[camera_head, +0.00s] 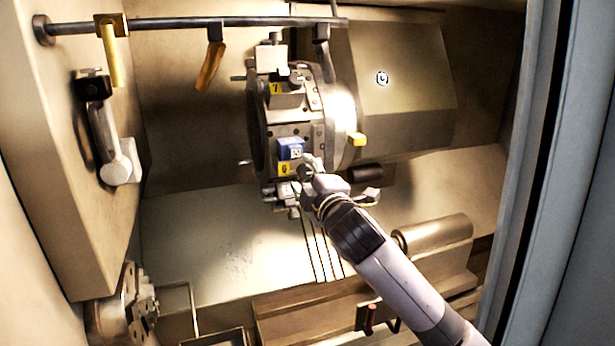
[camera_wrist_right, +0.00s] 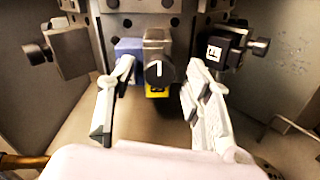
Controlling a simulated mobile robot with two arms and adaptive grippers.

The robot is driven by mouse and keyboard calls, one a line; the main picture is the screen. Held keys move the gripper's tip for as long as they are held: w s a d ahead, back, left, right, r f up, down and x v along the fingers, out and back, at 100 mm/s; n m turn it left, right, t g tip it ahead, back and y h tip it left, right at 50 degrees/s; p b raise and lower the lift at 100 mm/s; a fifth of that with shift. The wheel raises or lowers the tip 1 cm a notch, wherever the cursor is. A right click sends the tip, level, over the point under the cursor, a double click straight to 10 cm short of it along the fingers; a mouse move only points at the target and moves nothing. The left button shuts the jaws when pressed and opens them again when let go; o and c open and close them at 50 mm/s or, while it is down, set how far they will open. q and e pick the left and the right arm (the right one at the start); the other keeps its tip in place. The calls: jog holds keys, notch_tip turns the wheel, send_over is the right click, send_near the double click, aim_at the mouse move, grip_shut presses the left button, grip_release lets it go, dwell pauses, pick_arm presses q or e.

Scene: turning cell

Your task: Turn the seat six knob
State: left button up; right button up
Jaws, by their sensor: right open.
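The tool turret (camera_head: 318,112) hangs in the middle of the head view, with numbered yellow labels. The lower label (camera_head: 284,169) seems to read 6; the upper one (camera_head: 276,88) reads 7. My right gripper (camera_head: 312,168) is at the turret's lower front, beside the lower label. In the right wrist view a round black knob (camera_wrist_right: 159,71) with a white line, roughly upright, sits above a yellow label (camera_wrist_right: 157,92). My right gripper's open fingers (camera_wrist_right: 159,76) stand either side of the knob, apart from it. In the head view the gripper hides the knob. My left gripper is out of view.
A blue block (camera_wrist_right: 127,47) is just left of the knob and a black block with a white code (camera_wrist_right: 228,48) is to its right. A horizontal rail (camera_head: 190,23) crosses above. A chuck (camera_head: 125,305) is at lower left.

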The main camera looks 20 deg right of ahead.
jog(key=s, duration=1.2)
jog(key=shift+d, duration=0.2)
